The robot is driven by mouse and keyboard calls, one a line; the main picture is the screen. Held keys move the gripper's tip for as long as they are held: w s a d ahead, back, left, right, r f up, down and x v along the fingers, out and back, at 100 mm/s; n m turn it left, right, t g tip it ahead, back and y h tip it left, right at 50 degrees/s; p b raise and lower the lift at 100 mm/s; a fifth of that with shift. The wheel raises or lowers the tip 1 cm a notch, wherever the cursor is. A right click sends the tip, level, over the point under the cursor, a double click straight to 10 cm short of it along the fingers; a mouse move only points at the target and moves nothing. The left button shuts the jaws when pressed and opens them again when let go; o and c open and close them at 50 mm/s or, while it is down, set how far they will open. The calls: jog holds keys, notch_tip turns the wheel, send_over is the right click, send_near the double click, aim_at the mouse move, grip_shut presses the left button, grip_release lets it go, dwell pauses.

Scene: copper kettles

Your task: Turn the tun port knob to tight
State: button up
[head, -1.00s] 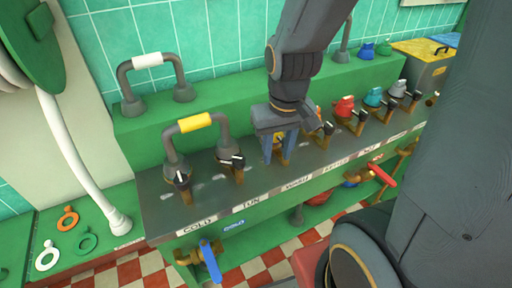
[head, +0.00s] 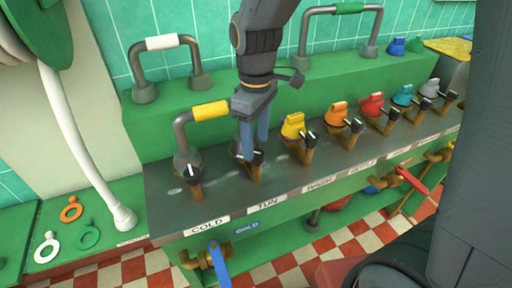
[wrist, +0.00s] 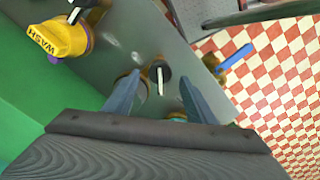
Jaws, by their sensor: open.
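The tun port knob (head: 257,157) is a small black knob with a white pointer line, at the port behind the TUN label (head: 268,205). My gripper (head: 254,153) points down at this port, and its blue fingers partly hide it in the head view. In the wrist view the black knob (wrist: 160,72) shows between and just beyond the two spread fingertips (wrist: 159,82). Its white line runs toward the gripper's palm. The fingers are open with gaps at both sides of the knob. Tight markings cannot be read.
The cold port knob (head: 194,170) stands to the left, with a grey pipe and yellow sleeve (head: 211,110) arching close behind my gripper. The yellow wash cap (head: 293,127) stands to the right, then several coloured caps. A blue valve handle (head: 219,266) hangs below the panel.

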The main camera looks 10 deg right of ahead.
aim_at(256, 153)
jog(key=shift+f, duration=1.5)
jog(key=shift+c, duration=0.5)
jog(key=c, duration=0.9)
jog(key=shift+c, duration=0.2)
jog(key=shift+r+m+p, duration=0.1)
jog(key=shift+m+p, duration=0.2)
jog(key=shift+p, duration=0.05)
jog(key=m+p, duration=0.3)
jog(key=shift+m, duration=0.3)
jog(key=m+p, duration=0.3)
jog(key=m, duration=0.2)
jog(key=shift+d+m, duration=0.1)
jog(key=shift+m, duration=0.2)
jog(key=shift+w, duration=0.1)
